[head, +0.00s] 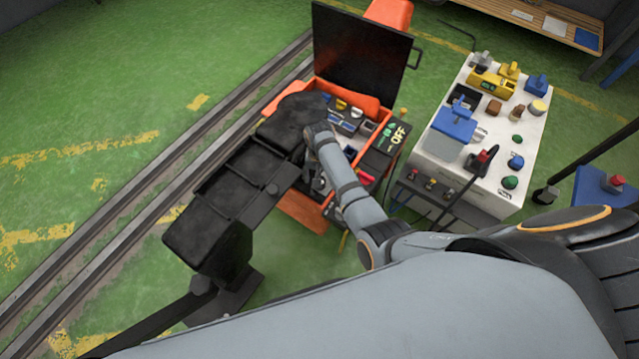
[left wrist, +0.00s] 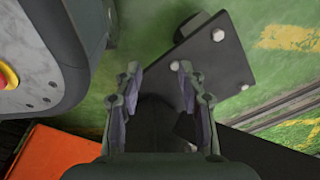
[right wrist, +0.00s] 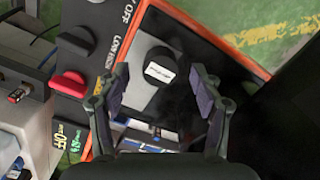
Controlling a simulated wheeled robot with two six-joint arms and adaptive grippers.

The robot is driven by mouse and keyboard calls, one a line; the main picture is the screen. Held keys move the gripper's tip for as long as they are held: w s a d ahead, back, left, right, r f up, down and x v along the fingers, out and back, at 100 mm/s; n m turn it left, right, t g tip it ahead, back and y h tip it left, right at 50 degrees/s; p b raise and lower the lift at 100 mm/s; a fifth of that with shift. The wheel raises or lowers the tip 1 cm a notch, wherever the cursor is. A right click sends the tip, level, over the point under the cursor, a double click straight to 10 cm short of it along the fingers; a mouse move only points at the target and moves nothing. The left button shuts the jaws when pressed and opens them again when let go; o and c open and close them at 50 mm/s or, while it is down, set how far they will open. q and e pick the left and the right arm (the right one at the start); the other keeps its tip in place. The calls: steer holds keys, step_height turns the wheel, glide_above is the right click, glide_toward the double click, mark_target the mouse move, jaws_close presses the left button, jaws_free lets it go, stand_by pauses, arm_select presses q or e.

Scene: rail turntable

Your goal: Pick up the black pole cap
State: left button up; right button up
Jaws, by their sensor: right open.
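A black cap (right wrist: 154,84) with a white label on its top shows in the right wrist view, in a dark, orange-edged space. I take it for the black pole cap; I cannot make it out in the head view. My right gripper (right wrist: 162,86) is open, with its fingers on either side of the cap in the picture. I cannot tell how far above it they are. My left gripper (left wrist: 158,76) is open and empty, above a dark bolted plate (left wrist: 212,62) and green floor. Neither gripper's fingers can be made out in the head view.
The orange cabinet (head: 302,212) has a raised black lid (head: 360,50) and a switch panel marked OFF (head: 392,137). A black trough-like frame (head: 205,215) stands left of it. A white table (head: 470,160) with several small parts stands to the right. Rails (head: 150,190) cross the floor.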

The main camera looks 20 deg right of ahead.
steer(key=shift+f, duration=0.95)
arm_select(q)
steer(key=shift+w, duration=0.5)
arm_select(e)
steer(key=c, duration=0.9)
arm_select(q)
steer(key=shift+r, duration=0.1)
arm_select(e)
steer(key=shift+r, duration=0.1)
steer(key=shift+r, duration=0.2)
step_height(320, 180, up, 3)
steer(key=p, duration=0.3)
steer(key=shift+p, duration=0.4)
arm_select(q)
steer(key=s+r+p, duration=0.3)
steer(key=s, duration=0.4)
arm_select(e)
step_height(320, 180, up, 3)
steer(key=shift+f, duration=0.1)
arm_select(q)
step_height(320, 180, up, 13)
steer(key=p, duration=1.3)
steer(key=shift+s+f, duration=0.15)
steer(key=shift+s, duration=0.25)
arm_select(e)
step_height(320, 180, up, 12)
steer(key=shift+f, duration=0.15)
